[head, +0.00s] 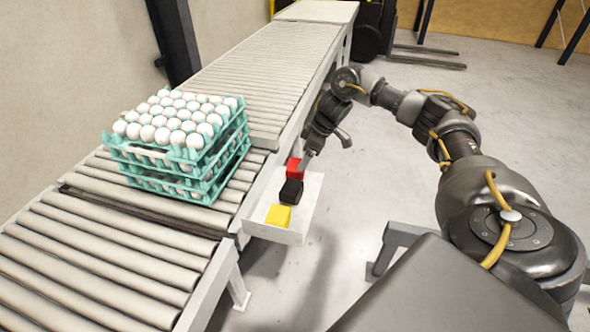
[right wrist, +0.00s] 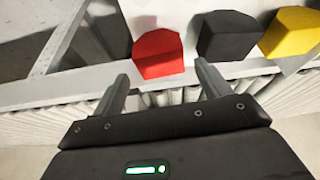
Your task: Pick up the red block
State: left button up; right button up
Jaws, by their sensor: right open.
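The red block (head: 294,168) lies at the far end of a small white side tray (head: 268,231) in the head view. In the right wrist view the red block (right wrist: 158,54) sits just beyond and between the fingertips, and they do not touch it there. My right gripper (head: 325,146) is open and empty, near the red block at the tray's far end. Its two fingers (right wrist: 158,80) are spread in the right wrist view. My left gripper is not in view.
A black block (head: 291,192) lies beside the red one, and a yellow block (head: 278,215) lies nearer. Stacked teal egg trays (head: 205,185) full of white eggs stand on the roller conveyor (head: 110,245) to the left. Open floor lies right of the tray.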

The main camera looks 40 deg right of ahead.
aim_at(296, 165)
jog(key=shift+w+a+f, duration=0.15)
jog(key=shift+w+f, duration=0.15)
jog(key=shift+f, duration=0.3)
jog(key=shift+w+f, duration=0.1)
jog(key=shift+f, duration=0.1)
jog(key=shift+a+f, duration=0.1)
jog(key=shift+a, duration=0.05)
jog(key=shift+w+a+f, duration=0.15)
jog(key=shift+f, duration=0.2)
jog(key=x, duration=0.3)
jog(key=shift+w+a+f+p, duration=0.1)
jog(key=shift+w+f+p, duration=0.1)
jog(key=shift+f+p, duration=0.15)
jog(key=shift+w+f, duration=0.1)
jog(key=shift+f, duration=0.1)
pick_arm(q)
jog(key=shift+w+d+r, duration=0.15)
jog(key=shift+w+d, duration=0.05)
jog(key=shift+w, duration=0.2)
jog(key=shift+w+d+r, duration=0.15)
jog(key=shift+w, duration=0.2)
pick_arm(e)
jog(key=shift+c, duration=0.3)
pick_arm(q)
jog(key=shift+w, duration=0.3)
pick_arm(e)
jog(key=c, duration=0.9)
